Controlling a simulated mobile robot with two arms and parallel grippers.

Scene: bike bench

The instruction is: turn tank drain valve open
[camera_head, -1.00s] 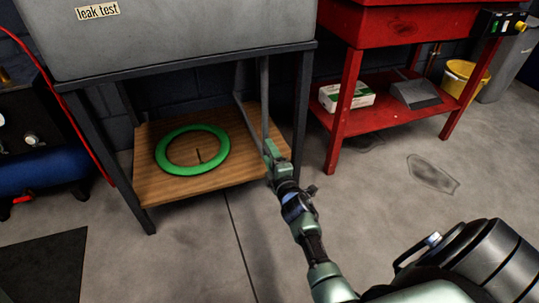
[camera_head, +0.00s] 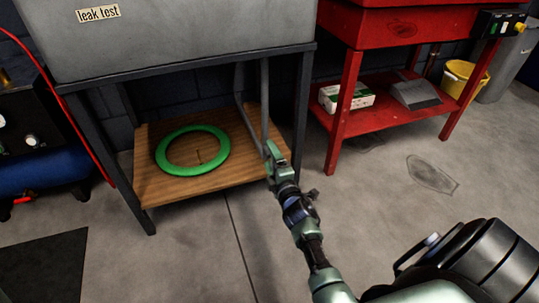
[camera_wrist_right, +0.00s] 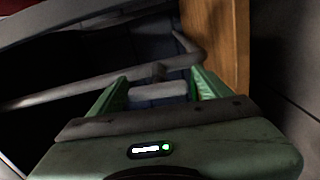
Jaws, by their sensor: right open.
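The grey tank (camera_head: 190,35) labelled "leak test" stands on a dark frame at the upper left. A grey drain pipe (camera_head: 264,90) comes down below it; it also crosses the right wrist view (camera_wrist_right: 60,95). My right gripper (camera_head: 270,150) is at the pipe's lower end, by the wooden shelf's right edge. In the right wrist view its green fingers (camera_wrist_right: 159,82) are apart, with a short grey piece (camera_wrist_right: 158,91), perhaps the valve handle, showing between them. I cannot tell whether they touch it. The valve itself is not clear in the head view. My left gripper is out of view.
The wooden shelf (camera_head: 165,190) under the tank holds a green ring (camera_head: 163,165). A dark frame leg (camera_head: 300,110) stands close right of my gripper. A red bench (camera_head: 345,115) is further right.

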